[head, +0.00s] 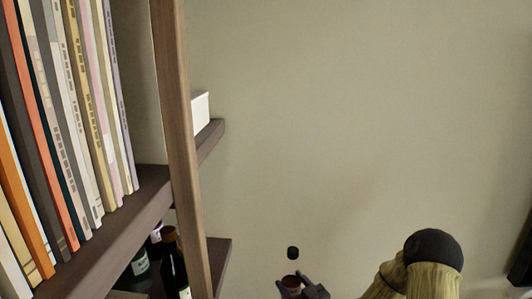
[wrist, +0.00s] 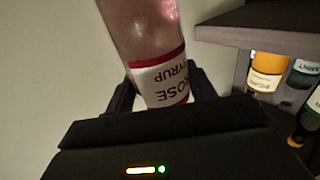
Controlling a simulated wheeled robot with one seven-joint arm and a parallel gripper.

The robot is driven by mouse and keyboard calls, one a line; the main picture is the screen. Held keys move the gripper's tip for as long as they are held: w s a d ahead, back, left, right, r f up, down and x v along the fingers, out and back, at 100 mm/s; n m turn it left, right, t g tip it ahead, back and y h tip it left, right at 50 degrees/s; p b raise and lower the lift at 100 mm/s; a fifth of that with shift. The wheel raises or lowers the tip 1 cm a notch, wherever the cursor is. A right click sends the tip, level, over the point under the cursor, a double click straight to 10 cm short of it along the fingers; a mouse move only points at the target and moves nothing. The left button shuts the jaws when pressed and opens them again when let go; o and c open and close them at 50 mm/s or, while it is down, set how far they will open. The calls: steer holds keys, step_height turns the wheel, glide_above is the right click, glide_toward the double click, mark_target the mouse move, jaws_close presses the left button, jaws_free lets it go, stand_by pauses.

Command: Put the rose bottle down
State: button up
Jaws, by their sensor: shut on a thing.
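The rose bottle (wrist: 160,50) fills the top middle of the wrist view. It is pink and clear, with a white, red-banded label reading "ROSE SYRUP". My gripper (wrist: 163,88) is shut on it, with a dark finger on each side of the label. In the head view the rose bottle (head: 290,281) is small at the bottom edge, with a black cap above it. My gripper (head: 302,289) is around it there, in front of the bare wall and right of the shelf. The bottle's base is not visible in either view.
A wooden bookshelf (head: 140,195) stands at the left, with upright books (head: 75,120) above and dark bottles (head: 172,262) below. A white box (head: 201,112) sits on a shelf end.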

steer(key=d+f+m+t+h, duration=0.1)
steer(key=d+f+m+h, duration=0.2)
steer(key=f, duration=0.5)
steer(key=d+f+m+t+h, duration=0.1)
steer(key=d+f+m+h, duration=0.2)
steer(key=f+h, duration=0.3)
step_height(320, 180, down, 2)
steer(key=shift+d+f, duration=0.1)
steer(key=shift+d, duration=0.7)
steer(key=s+f, duration=0.3)
steer(key=s, duration=0.6)
steer(key=shift+f, duration=0.1)
steer(key=shift+w, duration=0.15)
steer(key=w+r, duration=0.4)
steer(key=r, duration=0.1)
steer(key=shift+w+r, duration=0.15)
steer(key=shift+r, duration=0.1)
